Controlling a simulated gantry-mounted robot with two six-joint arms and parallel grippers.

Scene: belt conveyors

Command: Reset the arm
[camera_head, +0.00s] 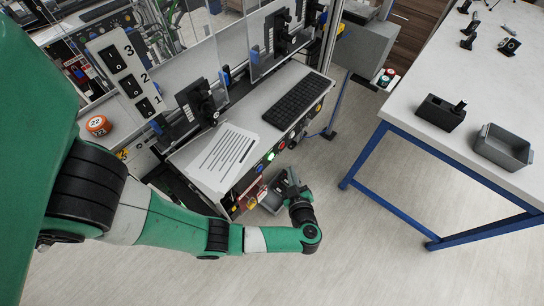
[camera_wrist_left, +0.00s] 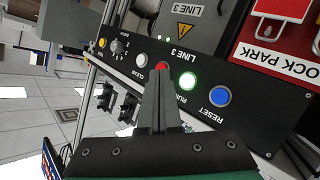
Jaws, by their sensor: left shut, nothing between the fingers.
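My left arm reaches in from the left in the head view, and its gripper (camera_head: 284,190) hangs by the front of the control console (camera_head: 185,155). In the left wrist view the gripper (camera_wrist_left: 159,72) is shut and empty. Its fingertips overlap the picture of the red button (camera_wrist_left: 162,65); I cannot tell whether they touch it. On the same black LINE 3 panel (camera_wrist_left: 255,118) are a lit green RUN button (camera_wrist_left: 188,82), a blue RESET button (camera_wrist_left: 220,96), a white CLEAR button (camera_wrist_left: 140,60) and a knob (camera_wrist_left: 117,46). My right gripper is not in view.
A keyboard (camera_head: 298,99) and a printed sheet (camera_head: 222,155) lie on the console. A red sign (camera_wrist_left: 275,40) is beside the panel. At right, a white table (camera_head: 455,70) with blue legs holds a grey bin (camera_head: 504,147) and a black holder (camera_head: 440,112). Floor between is clear.

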